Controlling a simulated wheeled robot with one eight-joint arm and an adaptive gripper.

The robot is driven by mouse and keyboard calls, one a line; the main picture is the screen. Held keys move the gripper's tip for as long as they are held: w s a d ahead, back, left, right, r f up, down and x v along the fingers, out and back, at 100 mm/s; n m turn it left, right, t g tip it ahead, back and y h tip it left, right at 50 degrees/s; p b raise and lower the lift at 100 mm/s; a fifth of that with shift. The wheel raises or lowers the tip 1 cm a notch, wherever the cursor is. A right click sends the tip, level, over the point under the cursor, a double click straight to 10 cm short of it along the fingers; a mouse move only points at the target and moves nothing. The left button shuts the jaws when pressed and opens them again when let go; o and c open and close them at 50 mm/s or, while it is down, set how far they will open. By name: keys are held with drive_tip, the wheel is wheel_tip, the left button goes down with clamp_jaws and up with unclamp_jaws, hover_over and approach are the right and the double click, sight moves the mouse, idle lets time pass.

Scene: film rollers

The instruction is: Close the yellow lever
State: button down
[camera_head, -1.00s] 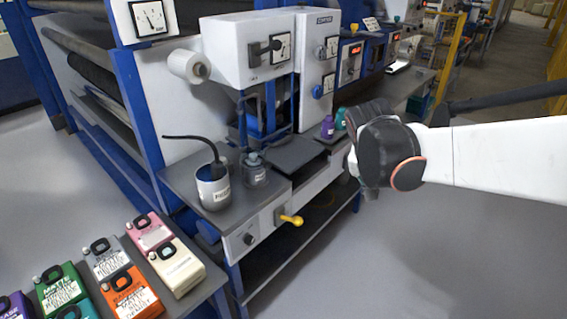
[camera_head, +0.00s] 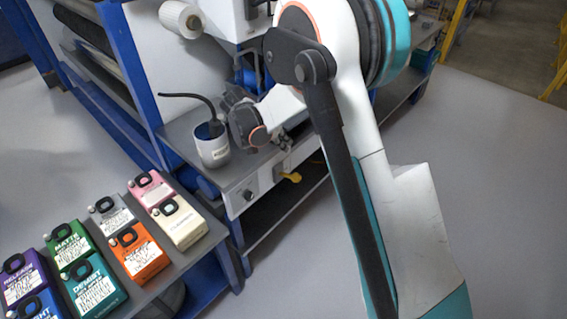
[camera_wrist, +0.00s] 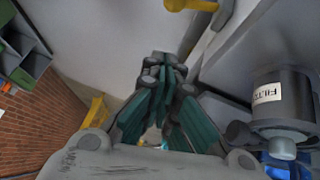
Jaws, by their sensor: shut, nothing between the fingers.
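The yellow lever (camera_head: 292,178) sticks out from the front panel of the machine's bench, pointing right. It also shows at the top edge of the wrist view (camera_wrist: 195,5), partly cut off. My gripper (camera_wrist: 163,68) is shut and empty in the wrist view, with the fingertips together below the lever in the picture and apart from it. In the head view, my wrist hangs over the bench, above and left of the lever, and the fingers are small and hard to make out.
A labelled filter container (camera_wrist: 285,98) stands close at the right in the wrist view. A white pot (camera_head: 212,152) with a black cable stands on the bench (camera_head: 188,145). Floor is clear in front.

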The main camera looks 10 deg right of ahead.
drive_tip(key=shift+w+a+f, duration=0.25)
drive_tip(key=shift+a+f, duration=0.15)
drive_tip(key=shift+a, duration=0.05)
drive_tip(key=b, duration=0.5)
hover_over(291, 176)
drive_tip(key=d, duration=0.1)
wheel_tip(291, 176, down, 11)
drive_tip(key=shift+w+d+r, duration=0.1)
drive_tip(key=shift+w+d, duration=0.05)
drive_tip(key=shift+f, duration=0.55)
drive_tip(key=shift+s, duration=0.2)
drive_tip(key=shift+f, duration=0.2)
